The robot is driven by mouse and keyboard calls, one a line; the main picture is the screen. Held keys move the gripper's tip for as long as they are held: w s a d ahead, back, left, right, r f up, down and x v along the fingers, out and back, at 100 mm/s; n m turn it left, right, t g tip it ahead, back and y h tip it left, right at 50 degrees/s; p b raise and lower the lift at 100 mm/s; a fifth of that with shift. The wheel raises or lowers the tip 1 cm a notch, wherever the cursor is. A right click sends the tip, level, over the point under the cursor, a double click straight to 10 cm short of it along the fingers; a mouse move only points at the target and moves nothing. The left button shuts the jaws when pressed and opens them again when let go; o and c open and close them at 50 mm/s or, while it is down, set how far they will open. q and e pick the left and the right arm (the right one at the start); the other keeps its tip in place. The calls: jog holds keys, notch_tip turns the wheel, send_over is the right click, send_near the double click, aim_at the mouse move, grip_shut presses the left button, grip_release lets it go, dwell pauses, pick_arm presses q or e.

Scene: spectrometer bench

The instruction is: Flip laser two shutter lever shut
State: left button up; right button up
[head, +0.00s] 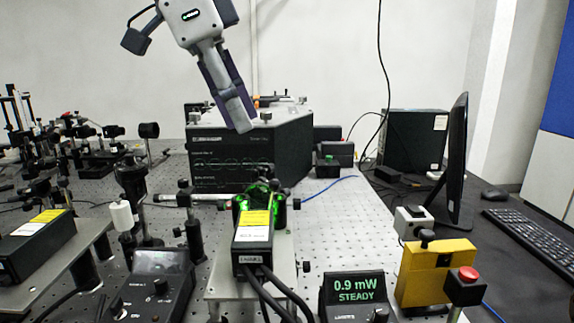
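A black laser box (253,232) with yellow and white labels stands on a metal plate at the lower middle. Its front tag is too small to read surely. Green light glows around the dark mount (262,196) behind it. No shutter lever can be made out for certain. A display unit (355,292) to its right reads 0.9 mW STEADY. My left gripper (240,122) hangs from the top, pointing down, above and behind the laser box in the picture. Nothing shows held in it, and its finger gap is unclear. My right gripper is out of view.
A large black instrument (235,157) stands behind. A yellow block (436,272) with a dark knob and a red button (467,274) are at lower right. Another black box (36,238), a control unit (160,285) and optics crowd the left. Some perforated bench (340,222) is bare.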

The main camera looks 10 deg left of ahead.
pick_arm(q)
jog(key=x, duration=0.3)
jog(key=s+x, duration=0.1)
jog(key=x, duration=0.7)
jog(key=shift+s+d+f, duration=0.15)
jog(key=shift+s+f, duration=0.05)
jog(key=shift+s, duration=0.1)
jog(key=shift+c, duration=0.3)
